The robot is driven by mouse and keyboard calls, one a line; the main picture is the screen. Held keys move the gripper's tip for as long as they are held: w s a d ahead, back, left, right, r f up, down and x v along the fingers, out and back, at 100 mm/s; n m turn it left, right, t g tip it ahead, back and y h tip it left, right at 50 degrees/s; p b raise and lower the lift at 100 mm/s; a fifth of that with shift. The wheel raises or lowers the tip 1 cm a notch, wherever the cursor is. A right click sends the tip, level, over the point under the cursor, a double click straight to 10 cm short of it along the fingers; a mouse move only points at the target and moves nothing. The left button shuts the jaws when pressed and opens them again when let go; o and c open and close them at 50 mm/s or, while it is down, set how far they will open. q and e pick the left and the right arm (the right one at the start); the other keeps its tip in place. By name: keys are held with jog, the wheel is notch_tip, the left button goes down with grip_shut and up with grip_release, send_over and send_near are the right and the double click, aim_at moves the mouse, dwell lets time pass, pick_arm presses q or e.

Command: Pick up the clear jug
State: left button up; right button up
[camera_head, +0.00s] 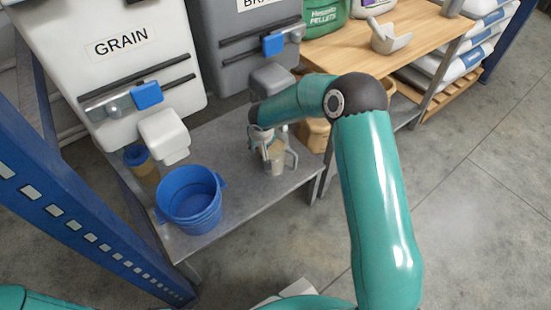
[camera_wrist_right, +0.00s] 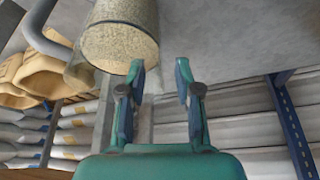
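The clear jug (camera_head: 275,163) stands on the grey metal bench (camera_head: 235,180), below the dark grey hopper. Pale tan granular content shows through its wall. My right gripper (camera_head: 271,147) is at the jug and partly covers it in the head view. In the right wrist view the jug (camera_wrist_right: 122,38) is large at the top, left of centre. There my right gripper (camera_wrist_right: 160,78) is open, its two fingers apart with nothing between the tips. My left gripper is out of view.
A blue bucket (camera_head: 189,199) stands on the bench to the left, with a blue-rimmed tan container (camera_head: 141,163) behind it. The white GRAIN hopper (camera_head: 125,60) and its white spout (camera_head: 164,135) overhang them. A tan container (camera_head: 313,134) stands right of the jug.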

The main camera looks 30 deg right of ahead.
jog(key=x, duration=0.2)
jog(key=shift+w+f, duration=0.15)
jog(key=shift+f, duration=0.1)
grip_shut()
jog(key=shift+r, duration=0.1)
